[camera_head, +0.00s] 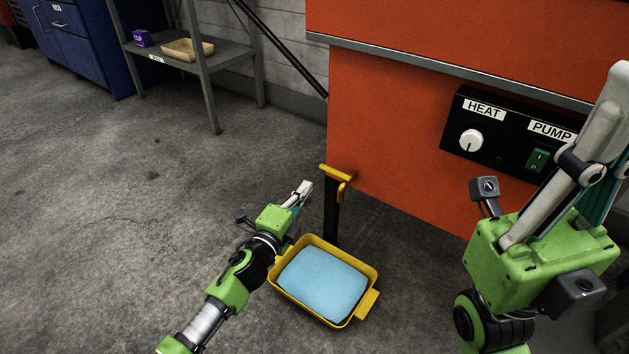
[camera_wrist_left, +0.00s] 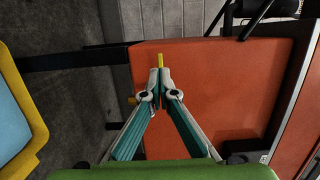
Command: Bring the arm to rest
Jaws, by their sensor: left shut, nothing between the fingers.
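My left gripper (camera_head: 304,188) reaches in from the lower left in the head view, low over the floor. Its tip is just left of a yellow handle (camera_head: 336,172) on a black post. In the left wrist view its two fingers (camera_wrist_left: 160,73) meet at the tips with nothing between them. A bit of yellow handle (camera_wrist_left: 160,58) shows beyond the tips; I cannot tell whether they touch. My right gripper (camera_head: 612,95) points up at the right of the head view; its fingers overlap, so its opening is unclear.
A yellow tray (camera_head: 366,290) with a light blue filling stands below the post. An orange machine (camera_head: 385,130) with a heat and pump panel (camera_head: 500,150) fills the upper right. A grey shelf (camera_head: 228,52) and blue cabinet (camera_head: 85,50) stand at the back left. Floor on the left is clear.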

